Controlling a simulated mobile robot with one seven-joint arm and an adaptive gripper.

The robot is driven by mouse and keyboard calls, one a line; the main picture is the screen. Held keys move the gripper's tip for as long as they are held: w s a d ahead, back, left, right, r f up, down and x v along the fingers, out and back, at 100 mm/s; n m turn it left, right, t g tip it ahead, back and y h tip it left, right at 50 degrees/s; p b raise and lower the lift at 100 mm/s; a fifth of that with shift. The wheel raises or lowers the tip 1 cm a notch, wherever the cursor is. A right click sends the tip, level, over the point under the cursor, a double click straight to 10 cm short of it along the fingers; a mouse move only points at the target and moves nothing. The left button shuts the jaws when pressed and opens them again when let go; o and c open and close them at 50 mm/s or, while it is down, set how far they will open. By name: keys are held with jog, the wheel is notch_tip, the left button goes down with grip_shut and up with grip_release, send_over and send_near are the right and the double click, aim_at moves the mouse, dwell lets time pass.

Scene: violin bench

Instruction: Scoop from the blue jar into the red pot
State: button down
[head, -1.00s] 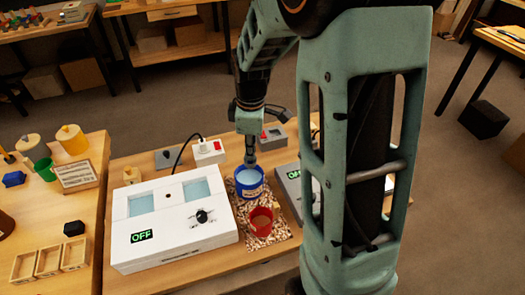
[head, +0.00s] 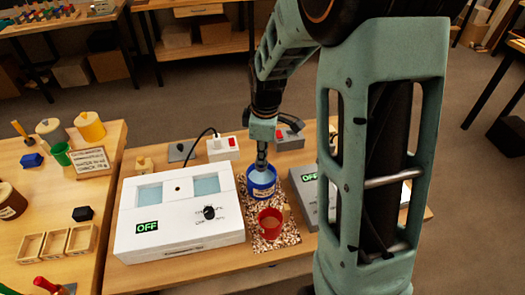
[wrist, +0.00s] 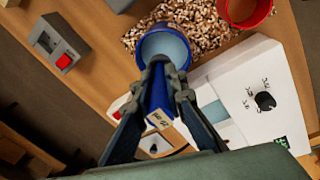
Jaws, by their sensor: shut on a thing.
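The blue jar (head: 261,187), with a light blue inside and a pale label, stands upright on a speckled mat (head: 285,233). The red pot (head: 270,228) stands just in front of it, its open top up; it is partly cut off in the wrist view (wrist: 262,17). My gripper (head: 262,163) points down at the mouth of the blue jar. In the wrist view my gripper (wrist: 160,66) has its fingertips close together at the jar's rim. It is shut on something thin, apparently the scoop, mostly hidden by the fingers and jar.
A white box (head: 175,232) marked OFF stands close left of the jar. A grey box (head: 303,197) stands close right. A socket (head: 222,149) and a red-switched grey box (head: 288,139) are behind. Another table (head: 110,150) with small trays stands left.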

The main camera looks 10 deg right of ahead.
aim_at(263, 171)
notch_tip(263, 171, down, 8)
jog(key=b, duration=0.5)
jog(key=shift+f+b, duration=0.25)
jog(key=shift+b, duration=0.15)
jog(key=shift+r, duration=0.1)
notch_tip(263, 171, up, 14)
jog(key=p, duration=1)
jog(key=shift+f, duration=0.2)
jog(key=shift+a, duration=0.1)
dwell(0.5)
